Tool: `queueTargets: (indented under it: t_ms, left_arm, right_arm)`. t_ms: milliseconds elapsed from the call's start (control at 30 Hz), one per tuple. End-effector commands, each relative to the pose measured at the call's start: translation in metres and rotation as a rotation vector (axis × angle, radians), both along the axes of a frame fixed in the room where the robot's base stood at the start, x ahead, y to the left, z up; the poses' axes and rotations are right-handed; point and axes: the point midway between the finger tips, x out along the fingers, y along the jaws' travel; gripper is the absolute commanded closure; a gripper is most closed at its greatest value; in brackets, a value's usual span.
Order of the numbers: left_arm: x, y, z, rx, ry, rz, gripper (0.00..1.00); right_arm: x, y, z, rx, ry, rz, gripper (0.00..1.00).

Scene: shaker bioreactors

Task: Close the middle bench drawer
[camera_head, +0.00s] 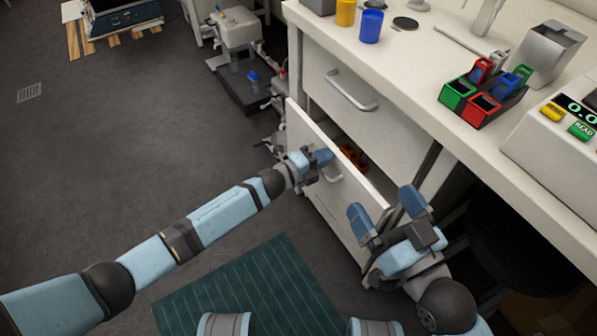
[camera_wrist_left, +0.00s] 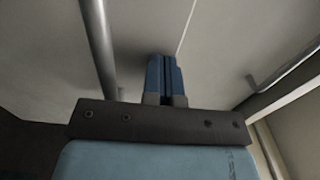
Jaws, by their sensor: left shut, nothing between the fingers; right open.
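The middle bench drawer (camera_head: 312,138) is pulled out from the white bench, with orange items (camera_head: 353,155) showing inside it. Its bar handle (camera_head: 333,178) is on the front panel, partly hidden by my left gripper. My left gripper (camera_head: 324,158) is shut and empty at the outer face of the drawer front, close to the handle; I cannot tell whether it touches. In the left wrist view its closed fingertips (camera_wrist_left: 165,75) point at a pale panel. My right gripper (camera_head: 388,212) is open and empty, near the right end of the drawer front.
The upper drawer (camera_head: 350,103) is closed. The bench top holds a yellow cup (camera_head: 345,13), a blue cup (camera_head: 371,26), a rack with coloured boxes (camera_head: 482,92) and a device with a display (camera_head: 560,120). A green mat (camera_head: 255,290) lies on the open floor.

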Motion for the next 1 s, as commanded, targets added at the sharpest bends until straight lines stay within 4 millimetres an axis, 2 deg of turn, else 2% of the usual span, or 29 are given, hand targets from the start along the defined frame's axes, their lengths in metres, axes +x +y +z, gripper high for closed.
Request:
queueTargets:
  t_ms: [33, 167, 400, 1000]
  left_arm:
    - [0.007, -0.011, -0.003, -0.002, -0.001, -0.001, 1.00]
    - [0.020, -0.030, -0.003, 0.000, -0.001, -0.001, 1.00]
    - [0.034, -0.051, -0.001, 0.000, 0.000, 0.000, 1.00]
    - [0.041, -0.058, 0.004, -0.001, -0.003, 0.003, 1.00]
  right_arm:
    - [-0.001, 0.002, 0.003, 0.019, -0.029, 0.007, 0.00]
    - [-0.003, 0.005, 0.015, 0.061, -0.088, 0.023, 0.00]
    - [-0.002, 0.007, 0.001, 0.040, -0.038, 0.033, 0.00]
    - [-0.001, 0.007, -0.003, 0.032, -0.020, 0.036, 0.00]
